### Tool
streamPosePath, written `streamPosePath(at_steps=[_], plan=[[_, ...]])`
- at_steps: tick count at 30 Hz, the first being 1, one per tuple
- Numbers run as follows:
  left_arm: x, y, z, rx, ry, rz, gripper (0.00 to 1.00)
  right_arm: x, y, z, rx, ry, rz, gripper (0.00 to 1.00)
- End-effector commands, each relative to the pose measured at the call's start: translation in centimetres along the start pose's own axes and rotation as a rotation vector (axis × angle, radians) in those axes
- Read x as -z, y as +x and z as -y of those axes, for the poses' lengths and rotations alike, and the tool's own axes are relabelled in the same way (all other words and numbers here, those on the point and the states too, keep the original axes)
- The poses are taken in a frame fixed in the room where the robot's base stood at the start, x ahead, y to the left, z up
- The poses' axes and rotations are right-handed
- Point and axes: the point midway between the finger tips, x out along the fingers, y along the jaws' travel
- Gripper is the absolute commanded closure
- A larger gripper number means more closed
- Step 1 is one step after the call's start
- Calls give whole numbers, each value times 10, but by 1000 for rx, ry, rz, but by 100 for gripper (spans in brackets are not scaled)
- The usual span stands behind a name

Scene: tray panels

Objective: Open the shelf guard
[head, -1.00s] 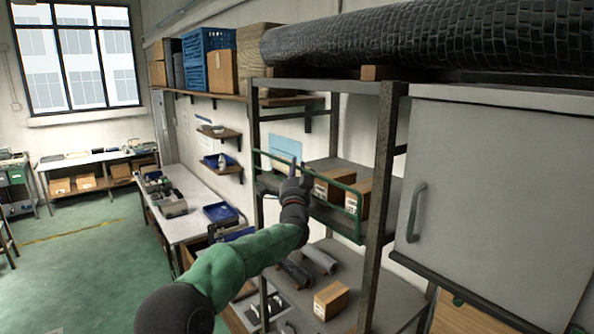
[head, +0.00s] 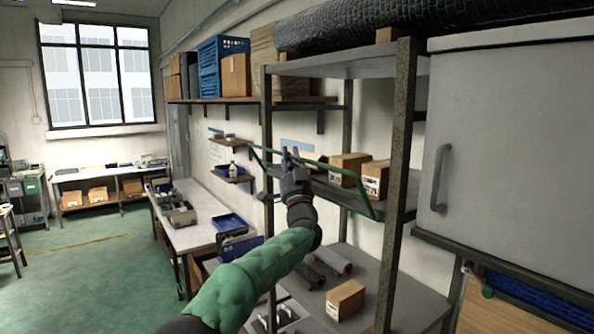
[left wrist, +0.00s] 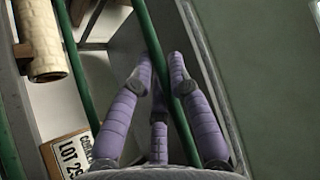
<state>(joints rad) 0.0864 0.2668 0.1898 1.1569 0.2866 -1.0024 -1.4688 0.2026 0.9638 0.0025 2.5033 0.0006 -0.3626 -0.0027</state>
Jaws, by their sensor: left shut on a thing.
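The shelf guard (head: 366,198) is a green tube frame at the front of the middle shelf (head: 402,208). It leans outward from the shelf, its outer bar away from the posts. My left gripper (head: 291,156) is shut on a bar of the guard. In the left wrist view, the purple fingers of my left gripper (left wrist: 162,68) close around the green bar of the guard (left wrist: 152,38). A second green bar runs to the left there. Part of the guard is hidden behind my gripper. My right gripper is not in view.
Cardboard boxes (head: 349,169) stand on the shelf behind the guard. The lower shelf holds dark rolls (head: 328,260) and a box (head: 345,299). A grey cabinet (head: 520,140) is at the right. Green floor (head: 110,270) lies open to the left.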

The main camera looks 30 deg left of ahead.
Motion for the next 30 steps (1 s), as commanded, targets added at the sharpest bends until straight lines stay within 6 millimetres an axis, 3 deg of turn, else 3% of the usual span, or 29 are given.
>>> streamPosePath(at_steps=[1,15,30], plan=[[-7,-7,-1,25,-23,-1,100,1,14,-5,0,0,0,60],[-38,-38,16,295,-294,0,100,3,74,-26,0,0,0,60],[-59,-59,21,490,-489,1,100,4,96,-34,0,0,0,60]])
